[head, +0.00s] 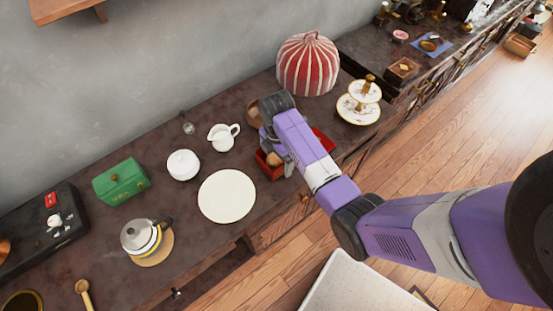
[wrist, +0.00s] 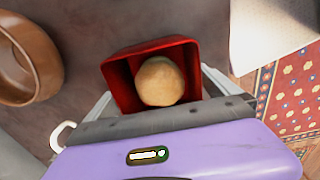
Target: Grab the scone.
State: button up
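The scone (wrist: 160,82) is a round, tan, bread-like ball inside a small open red box (wrist: 109,85). In the head view, part of the scone (head: 274,159) and the red box (head: 264,167) show beside and below my gripper (head: 284,156), which hides much of the box. In the wrist view, my gripper (wrist: 160,95) has its two fingers spread wide, on the left and right of the box. Nothing is held between them. The scone appears apart from both fingers.
A brown wooden ring-like bowl (wrist: 50,58) is close by on the left. On the counter (head: 205,265) stand a cream round plate (head: 227,196), a white creamer (head: 222,138), a white lidded pot (head: 183,165), a striped red dome (head: 308,66) and a tiered stand (head: 358,111).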

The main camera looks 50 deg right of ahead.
jog(key=c, duration=1.4)
jog(key=shift+c, duration=0.9)
jog(key=shift+r, duration=0.15)
